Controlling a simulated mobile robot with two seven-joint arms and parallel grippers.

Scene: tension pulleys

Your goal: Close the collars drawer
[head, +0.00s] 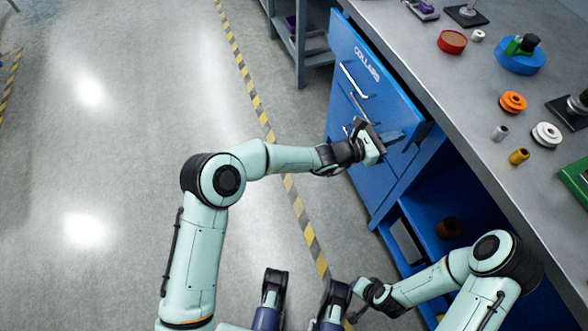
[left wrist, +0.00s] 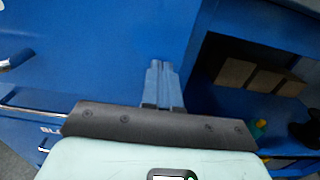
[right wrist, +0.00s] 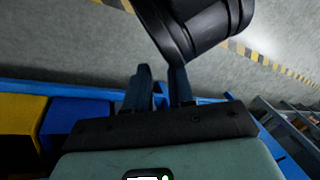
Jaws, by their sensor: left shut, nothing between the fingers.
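The collars drawer (head: 362,72) has a blue front with a "COLLARS" label and a pale bar handle. It stands out from the bench, with a dark gap behind its top edge. My left gripper (head: 394,137) is at the lower part of the blue front, below and right of the handle; I cannot tell whether it touches. In the left wrist view its fingers (left wrist: 164,82) are together and empty before a blue surface (left wrist: 110,55). My right gripper (right wrist: 160,88) has its fingers apart with nothing between them, low in front of the bench.
The grey bench top (head: 455,95) holds an orange pulley (head: 512,102), a white pulley (head: 547,135), a red round container (head: 452,41) and a blue one (head: 515,62). The floor (head: 120,130) left of the bench is clear.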

